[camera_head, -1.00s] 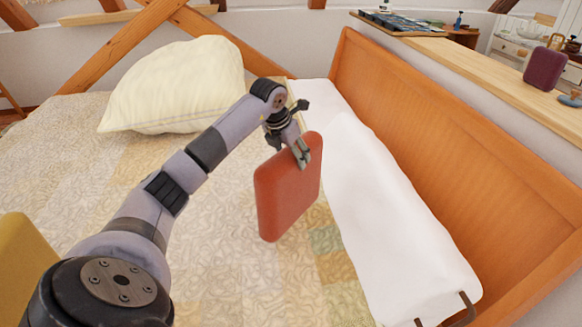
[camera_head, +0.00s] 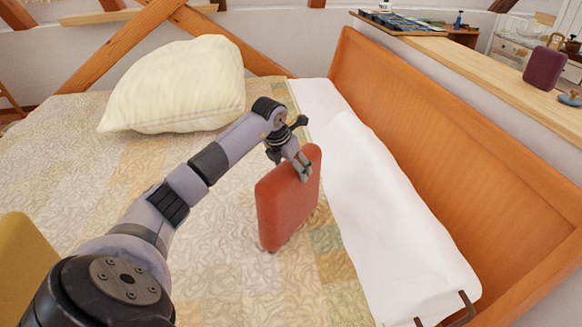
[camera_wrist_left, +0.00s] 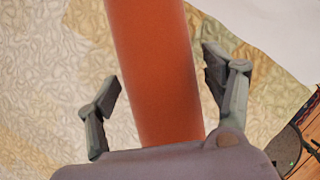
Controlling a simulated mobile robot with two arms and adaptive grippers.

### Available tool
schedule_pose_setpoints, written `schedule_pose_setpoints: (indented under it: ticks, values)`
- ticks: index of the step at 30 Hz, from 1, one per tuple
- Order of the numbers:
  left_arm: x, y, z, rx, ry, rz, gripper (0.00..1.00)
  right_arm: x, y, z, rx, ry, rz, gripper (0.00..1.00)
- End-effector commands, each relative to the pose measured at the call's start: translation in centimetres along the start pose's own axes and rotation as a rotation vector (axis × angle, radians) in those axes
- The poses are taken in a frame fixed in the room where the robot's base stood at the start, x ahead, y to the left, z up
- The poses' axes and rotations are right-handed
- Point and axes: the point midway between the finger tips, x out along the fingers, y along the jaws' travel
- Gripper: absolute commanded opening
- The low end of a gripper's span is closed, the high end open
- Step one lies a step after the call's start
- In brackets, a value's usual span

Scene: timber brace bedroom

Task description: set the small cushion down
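The small cushion (camera_head: 287,203) is red-orange and stands upright, on edge, at the bed's quilt beside the white folded sheet. Its lower edge looks at or very near the quilt; I cannot tell for certain that it touches. My left gripper (camera_head: 303,170) is at the cushion's top edge, pointing down. In the left wrist view the cushion (camera_wrist_left: 155,70) runs between the two fingers of my left gripper (camera_wrist_left: 161,85). A narrow gap shows on each side, so the fingers are open around it. My right gripper is not in view.
A large cream pillow (camera_head: 180,85) lies behind on the quilt (camera_head: 215,265). The white sheet (camera_head: 390,220) and the orange wooden bed board (camera_head: 440,130) are to the right. A yellow object (camera_head: 22,258) is at the left edge.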

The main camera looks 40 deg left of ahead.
Motion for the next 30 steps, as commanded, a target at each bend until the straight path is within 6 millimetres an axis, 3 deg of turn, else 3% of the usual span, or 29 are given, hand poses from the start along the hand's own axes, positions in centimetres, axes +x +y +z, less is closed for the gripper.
schedule_pose_setpoints:
  ticks: [9,14,24,30]
  values:
    - [-0.1,0.0,0.0,0.0,0.0,0.0,0.8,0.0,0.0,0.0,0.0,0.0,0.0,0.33]
    - [-1.2,0.1,0.1,0.0,-0.003,0.001,0.8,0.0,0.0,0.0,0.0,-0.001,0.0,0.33]
    - [-8.2,0.1,0.2,0.001,-0.005,0.003,0.8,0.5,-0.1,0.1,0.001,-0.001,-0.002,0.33]
    - [-11.2,0.1,0.1,0.0,-0.002,0.001,0.8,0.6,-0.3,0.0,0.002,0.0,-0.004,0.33]
